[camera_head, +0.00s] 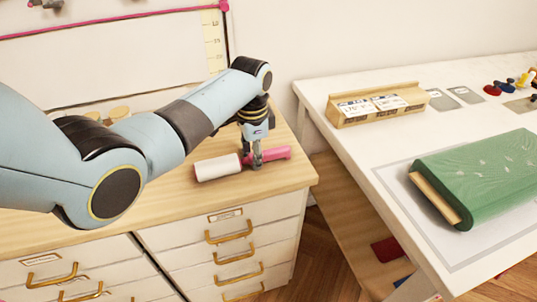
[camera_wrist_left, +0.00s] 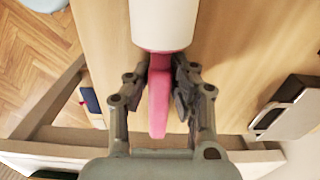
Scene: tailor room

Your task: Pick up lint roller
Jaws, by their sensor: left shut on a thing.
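The lint roller has a white roll and a pink handle. In the head view the lint roller (camera_head: 218,167) lies along the wooden top of the drawer cabinet (camera_head: 165,205), near its right front corner. My left gripper (camera_head: 257,163) comes down from above and is shut on it where the handle begins. In the left wrist view the roller (camera_wrist_left: 164,25) runs up and down the picture, and both fingers of my left gripper (camera_wrist_left: 162,85) press the pink handle from either side. I cannot tell whether the roller touches the top. My right gripper is not in view.
A white table (camera_head: 355,145) stands to the right across a gap. It bears a green fabric bolt (camera_head: 485,175), a wooden card holder (camera_head: 375,105) and small coloured items. A dark-and-pale object (camera_wrist_left: 287,107) sits beside the gripper in the left wrist view.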

